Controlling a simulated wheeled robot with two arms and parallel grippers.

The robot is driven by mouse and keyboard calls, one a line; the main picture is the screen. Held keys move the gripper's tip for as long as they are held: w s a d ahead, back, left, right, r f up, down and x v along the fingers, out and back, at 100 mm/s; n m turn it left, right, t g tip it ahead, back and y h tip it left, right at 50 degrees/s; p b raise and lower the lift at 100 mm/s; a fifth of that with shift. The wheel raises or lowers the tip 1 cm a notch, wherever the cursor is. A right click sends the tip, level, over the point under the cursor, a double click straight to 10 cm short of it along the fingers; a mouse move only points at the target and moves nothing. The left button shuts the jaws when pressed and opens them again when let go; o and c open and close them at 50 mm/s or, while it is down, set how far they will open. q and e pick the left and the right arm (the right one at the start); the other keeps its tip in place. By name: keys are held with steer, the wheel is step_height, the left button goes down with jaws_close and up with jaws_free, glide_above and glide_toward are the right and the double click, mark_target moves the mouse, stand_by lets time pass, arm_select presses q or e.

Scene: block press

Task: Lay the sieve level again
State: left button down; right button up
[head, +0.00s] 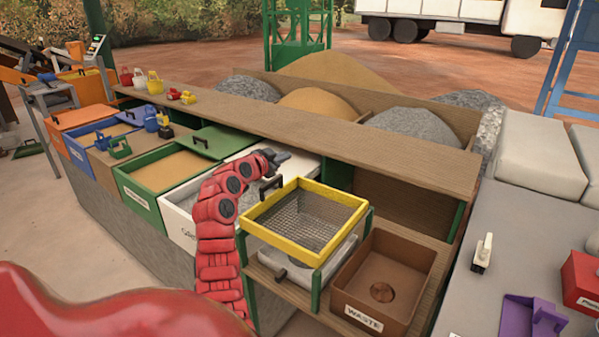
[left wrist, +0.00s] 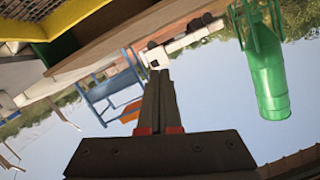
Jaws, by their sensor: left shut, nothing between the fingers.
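The sieve (head: 305,222) has a yellow square frame, a grey wire mesh and a black handle on its back-left side. In the head view it rests on green posts (head: 316,290), and its frame looks close to level. I cannot tell whether every corner is seated. My left gripper (head: 284,156) is behind and left of the sieve, over the white gravel bin, apart from the frame. In the left wrist view its fingers (left wrist: 158,78) are shut and empty. Part of the yellow frame (left wrist: 30,30) shows at that view's upper left. My right gripper is not in view.
A brown waste box (head: 410,255) stands right of the sieve, and a pale tray (head: 300,275) is below it. A long wooden shelf (head: 320,135) runs behind. A green bin (head: 135,195) of sand is to the left. Grey bags (head: 535,160) lie right.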

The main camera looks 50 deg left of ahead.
mark_target(269, 183)
arm_select(q)
steer(key=a+f+n+b, duration=0.1)
steer(key=a+f+b, duration=0.1)
steer(key=f+b, duration=0.1)
steer(key=s+a+f+n+h+b, duration=0.1)
steer(key=a+f+b, duration=0.1)
steer(key=f+b, duration=0.1)
steer(key=a+f+n+b, duration=0.1)
steer(key=a+f+b, duration=0.1)
steer(key=f+b, duration=0.2)
steer(key=shift+s+a+h, duration=0.1)
steer(key=shift+s+h, duration=0.15)
steer(key=shift+h, duration=0.05)
steer(key=shift+f+n, duration=0.25)
steer(key=shift+n, duration=0.05)
